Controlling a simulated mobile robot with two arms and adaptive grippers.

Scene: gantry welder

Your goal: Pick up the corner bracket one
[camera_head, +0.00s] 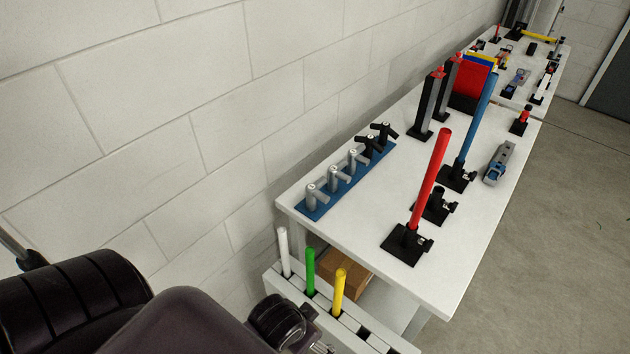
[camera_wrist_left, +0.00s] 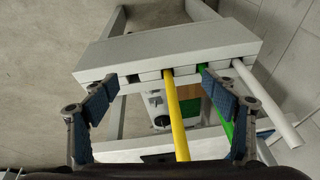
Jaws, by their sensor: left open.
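Several small angled fittings, silver (camera_head: 334,178) and black (camera_head: 382,132), stand in a row on a blue strip (camera_head: 314,210) along the wall side of the white table. They look like corner brackets, but I cannot tell which is corner bracket one. My left gripper (camera_wrist_left: 160,84) is open and empty in the left wrist view, above the rod rack. The yellow rod (camera_wrist_left: 176,120) shows between its fingers, touching neither; the right finger overlaps the green rod (camera_wrist_left: 219,100) in the picture. In the head view my left wrist is at the bottom, short of the table. My right gripper is out of view.
The rack (camera_head: 375,334) holds white (camera_head: 284,252), green and yellow rods at the table's near end. On the table (camera_head: 345,232) stand a red post (camera_head: 431,178), a blue post (camera_head: 476,116) and dark uprights (camera_head: 430,105). A block wall runs along the left.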

